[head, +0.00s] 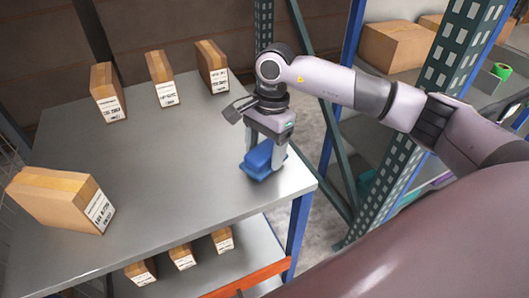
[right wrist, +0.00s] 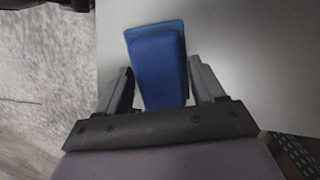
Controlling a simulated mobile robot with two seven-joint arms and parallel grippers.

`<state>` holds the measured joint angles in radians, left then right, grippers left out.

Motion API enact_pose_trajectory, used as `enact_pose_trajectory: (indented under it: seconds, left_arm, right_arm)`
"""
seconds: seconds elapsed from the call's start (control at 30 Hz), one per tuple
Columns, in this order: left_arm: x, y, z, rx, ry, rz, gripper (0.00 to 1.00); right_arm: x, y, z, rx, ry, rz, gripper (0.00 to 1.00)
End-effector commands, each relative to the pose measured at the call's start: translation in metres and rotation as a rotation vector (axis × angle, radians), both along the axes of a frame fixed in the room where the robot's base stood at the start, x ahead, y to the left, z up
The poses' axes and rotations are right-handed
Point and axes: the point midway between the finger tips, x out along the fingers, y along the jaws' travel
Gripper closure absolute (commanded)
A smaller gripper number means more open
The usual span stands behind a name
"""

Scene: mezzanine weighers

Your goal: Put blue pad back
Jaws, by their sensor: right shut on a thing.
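The blue pad (head: 262,160) is at the right edge of the grey shelf top, near its front right corner. It also shows in the right wrist view (right wrist: 158,68), between the two fingers. My right gripper (head: 266,152) points down and is shut on the blue pad. The fingers hide part of the pad's sides. I cannot tell whether the pad touches the shelf or is just above it. My left gripper is not in view.
The grey shelf top (head: 185,180) bears several cardboard boxes, three along the back and one large box (head: 62,198) at the left. Its middle is clear. Small boxes (head: 183,257) stand on a lower level. A green perforated rack post (head: 455,55) rises at the right.

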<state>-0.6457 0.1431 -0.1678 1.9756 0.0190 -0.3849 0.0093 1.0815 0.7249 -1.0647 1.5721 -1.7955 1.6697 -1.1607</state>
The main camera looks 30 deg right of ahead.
Motion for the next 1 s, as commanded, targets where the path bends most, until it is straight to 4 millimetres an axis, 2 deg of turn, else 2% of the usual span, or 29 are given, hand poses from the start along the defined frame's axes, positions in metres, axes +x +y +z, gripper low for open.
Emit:
enact_pose_trajectory:
  seconds: [0.1,0.47,0.5,0.53,0.57,0.87,1.0]
  left_arm:
    - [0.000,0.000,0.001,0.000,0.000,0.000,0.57]
    - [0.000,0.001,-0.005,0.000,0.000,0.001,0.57]
    - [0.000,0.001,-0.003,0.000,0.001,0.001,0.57]
    - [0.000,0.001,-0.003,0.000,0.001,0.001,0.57]
    - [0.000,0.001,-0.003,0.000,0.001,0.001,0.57]
    - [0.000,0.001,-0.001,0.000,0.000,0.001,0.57]
    - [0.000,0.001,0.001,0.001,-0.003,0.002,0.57]
  right_arm:
    - [0.000,0.000,-0.014,0.001,0.001,0.002,0.60]
    - [0.000,0.000,-0.019,0.001,-0.001,0.002,0.60]
    - [0.000,0.000,-0.017,0.001,-0.001,0.002,0.19]
    - [0.000,0.000,-0.017,0.001,-0.001,0.002,0.09]
    - [0.000,0.000,-0.017,0.001,-0.001,0.002,0.06]
    - [0.000,0.000,-0.016,0.000,-0.001,0.002,0.06]
    - [0.001,-0.001,-0.005,0.001,-0.004,0.001,0.06]
